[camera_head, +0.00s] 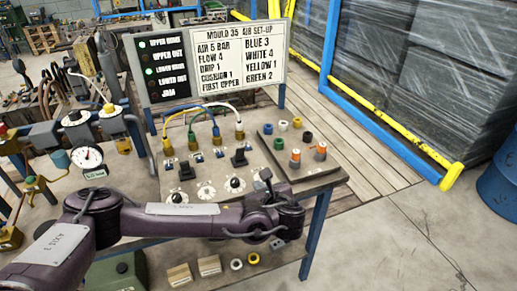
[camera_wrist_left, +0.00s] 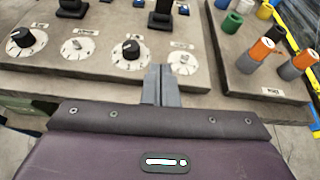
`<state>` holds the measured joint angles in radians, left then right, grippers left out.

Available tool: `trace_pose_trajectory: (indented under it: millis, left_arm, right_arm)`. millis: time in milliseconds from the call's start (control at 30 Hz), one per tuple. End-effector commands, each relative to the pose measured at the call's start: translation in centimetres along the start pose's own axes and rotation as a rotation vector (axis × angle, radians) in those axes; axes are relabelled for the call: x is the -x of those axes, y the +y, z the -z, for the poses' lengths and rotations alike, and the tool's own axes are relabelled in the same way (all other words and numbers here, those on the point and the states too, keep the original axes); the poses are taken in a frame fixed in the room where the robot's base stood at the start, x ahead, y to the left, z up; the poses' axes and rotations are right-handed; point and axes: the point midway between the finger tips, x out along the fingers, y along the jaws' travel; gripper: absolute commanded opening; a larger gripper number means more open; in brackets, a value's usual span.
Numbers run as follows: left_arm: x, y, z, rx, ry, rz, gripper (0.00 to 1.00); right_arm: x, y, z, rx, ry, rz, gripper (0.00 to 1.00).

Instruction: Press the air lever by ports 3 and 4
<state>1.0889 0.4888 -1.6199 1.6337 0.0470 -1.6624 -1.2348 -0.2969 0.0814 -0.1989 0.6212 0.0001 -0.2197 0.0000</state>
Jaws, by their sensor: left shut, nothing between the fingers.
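The black air lever (camera_head: 239,157) on the right side of the bench panel stands upright, below the hose ends on the right; the port numbers are too small to read. Its base also shows at the top of the left wrist view (camera_wrist_left: 161,18). A second black lever (camera_head: 186,171) stands to its left. My left gripper (camera_head: 265,184) is shut and empty, in front of the panel's right part, apart from both levers. Its fingers show closed together in the left wrist view (camera_wrist_left: 161,84), near the right-hand dials. My right gripper is not in view.
Black knobs (camera_head: 235,184) on pale dials lie in front of the levers. Coloured hoses arch behind them. A tray (camera_head: 310,173) with coloured fittings stands to the right. A pressure gauge (camera_head: 88,157) is at left.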

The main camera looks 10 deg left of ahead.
Motion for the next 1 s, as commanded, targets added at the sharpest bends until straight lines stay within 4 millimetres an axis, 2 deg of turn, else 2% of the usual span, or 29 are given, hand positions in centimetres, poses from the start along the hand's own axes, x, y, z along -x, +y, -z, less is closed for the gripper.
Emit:
trace_pose_trajectory:
  millis: [33, 167, 567, 767, 1000]
  left_arm:
    - [0.3, 0.3, -0.7, -0.029, -0.024, -0.005, 0.0]
    - [0.6, 0.8, -1.4, -0.07, -0.052, -0.018, 0.0]
    - [0.4, 0.8, -1.4, -0.073, -0.052, -0.02, 0.0]
    - [-2.0, 0.9, -1.7, -0.073, -0.054, -0.022, 0.0]
    - [-7.2, 1.0, -2.0, -0.072, -0.053, -0.023, 0.0]
  right_arm:
    - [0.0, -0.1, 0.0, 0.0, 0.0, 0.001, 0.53]
    - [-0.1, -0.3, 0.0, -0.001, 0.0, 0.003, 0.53]
    - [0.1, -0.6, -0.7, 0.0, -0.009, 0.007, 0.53]
    - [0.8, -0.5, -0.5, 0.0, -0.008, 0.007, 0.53]
    - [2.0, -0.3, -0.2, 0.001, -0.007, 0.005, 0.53]
